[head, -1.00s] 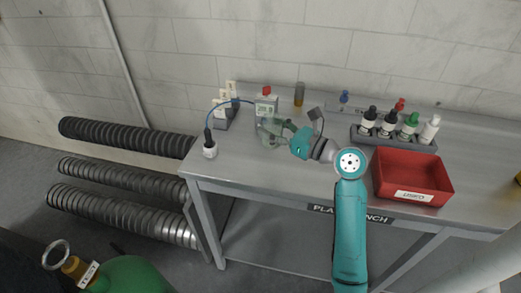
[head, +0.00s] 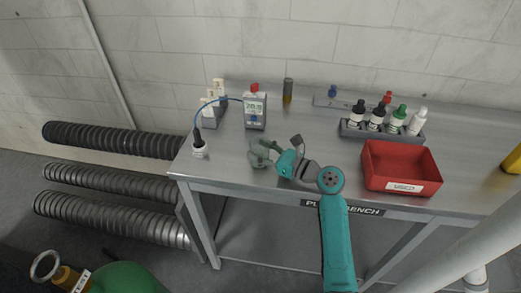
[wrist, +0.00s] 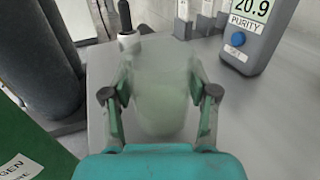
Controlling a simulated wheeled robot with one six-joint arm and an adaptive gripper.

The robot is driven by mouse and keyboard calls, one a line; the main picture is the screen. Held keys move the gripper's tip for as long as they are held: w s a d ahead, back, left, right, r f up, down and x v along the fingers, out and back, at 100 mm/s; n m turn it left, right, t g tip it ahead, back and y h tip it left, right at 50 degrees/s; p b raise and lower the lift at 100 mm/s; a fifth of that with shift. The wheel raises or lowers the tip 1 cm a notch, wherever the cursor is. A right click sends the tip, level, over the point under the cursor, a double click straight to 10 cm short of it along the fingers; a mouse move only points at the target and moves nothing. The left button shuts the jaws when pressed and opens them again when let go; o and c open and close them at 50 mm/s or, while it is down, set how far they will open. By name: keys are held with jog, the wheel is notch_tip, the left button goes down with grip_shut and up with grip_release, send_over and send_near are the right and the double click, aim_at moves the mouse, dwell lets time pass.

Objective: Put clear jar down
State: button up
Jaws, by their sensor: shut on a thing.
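The clear jar (wrist: 160,95) is a pale, see-through greenish vessel between the two fingers of my gripper (wrist: 160,105) in the wrist view. The fingers are shut on its sides. In the head view, my gripper (head: 265,150) holds the jar (head: 258,156) over the left front part of the grey bench (head: 230,172), close to the front edge. The jar looks upright. I cannot tell whether its base touches the bench top.
The purity meter (head: 255,110) stands behind the jar. A white probe bottle (head: 199,148) with a blue cable stands to the left. A red bin (head: 401,168) and a rack of dropper bottles (head: 382,130) are at the right. Bare bench lies between jar and bin.

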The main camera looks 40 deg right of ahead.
jog(key=shift+f, duration=0.1)
jog(key=o, duration=1.4)
jog(key=v, duration=1.2)
